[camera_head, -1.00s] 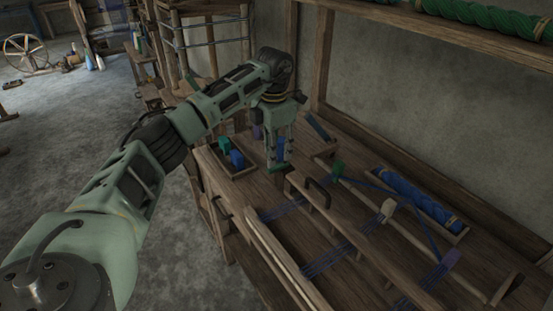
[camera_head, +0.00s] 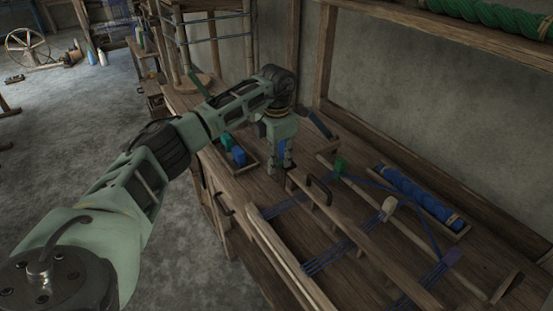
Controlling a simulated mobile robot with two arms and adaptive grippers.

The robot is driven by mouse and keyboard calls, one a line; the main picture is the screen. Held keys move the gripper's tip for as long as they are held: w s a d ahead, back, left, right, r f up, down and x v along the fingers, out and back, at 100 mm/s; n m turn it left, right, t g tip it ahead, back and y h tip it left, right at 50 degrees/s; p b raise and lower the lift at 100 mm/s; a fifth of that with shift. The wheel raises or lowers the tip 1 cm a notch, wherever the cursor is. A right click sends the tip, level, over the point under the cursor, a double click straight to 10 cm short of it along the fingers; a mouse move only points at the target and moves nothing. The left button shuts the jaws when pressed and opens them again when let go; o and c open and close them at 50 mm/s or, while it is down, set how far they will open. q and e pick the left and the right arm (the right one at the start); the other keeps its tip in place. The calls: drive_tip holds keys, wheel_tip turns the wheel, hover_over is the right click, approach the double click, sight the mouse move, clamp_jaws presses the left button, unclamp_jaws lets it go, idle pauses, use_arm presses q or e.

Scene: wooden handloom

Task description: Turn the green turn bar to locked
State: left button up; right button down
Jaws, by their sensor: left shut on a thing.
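A small green block (camera_head: 341,167) sits at the far end of a long wooden bar (camera_head: 410,236) on the loom bench. I cannot tell for sure whether it is the green turn bar. My left gripper (camera_head: 280,168) points down at the bench, to the left of this block and apart from it. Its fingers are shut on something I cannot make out. A strip of blue shows between the fingers; I cannot tell whether it is held or behind them. My right gripper is not in view.
A small tray (camera_head: 247,170) with green and blue pieces lies left of the gripper. A dark arched handle (camera_head: 320,190) on a wooden beam stands close to its right. A blue roll (camera_head: 415,194) lies farther right. The wall is behind.

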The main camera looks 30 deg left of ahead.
sight(294, 170)
use_arm(q)
clamp_jaws()
drive_tip(key=shift+r, duration=0.1)
drive_tip(key=shift+s+d+n+p, duration=0.1)
drive_tip(key=shift+d+n+p, duration=0.25)
drive_tip(key=shift+n, duration=0.55)
drive_tip(key=d+n+p, duration=0.1)
drive_tip(key=n, duration=0.3)
drive_tip(key=w+d+n+p, duration=0.1)
drive_tip(key=n, duration=0.3)
drive_tip(key=d+n+p, duration=0.1)
drive_tip(key=n, duration=0.3)
drive_tip(key=shift+w+d+n+p, duration=0.15)
drive_tip(key=shift+d+n+p, duration=0.05)
drive_tip(key=shift+n+p, duration=0.15)
drive_tip(key=shift+w+d+n+p, duration=0.15)
drive_tip(key=shift+w+n, duration=0.1)
drive_tip(key=shift+n, duration=0.6)
drive_tip(key=shift+w+d+n+p, duration=0.1)
drive_tip(key=shift+w+n+p, duration=0.1)
drive_tip(key=shift+n, duration=0.6)
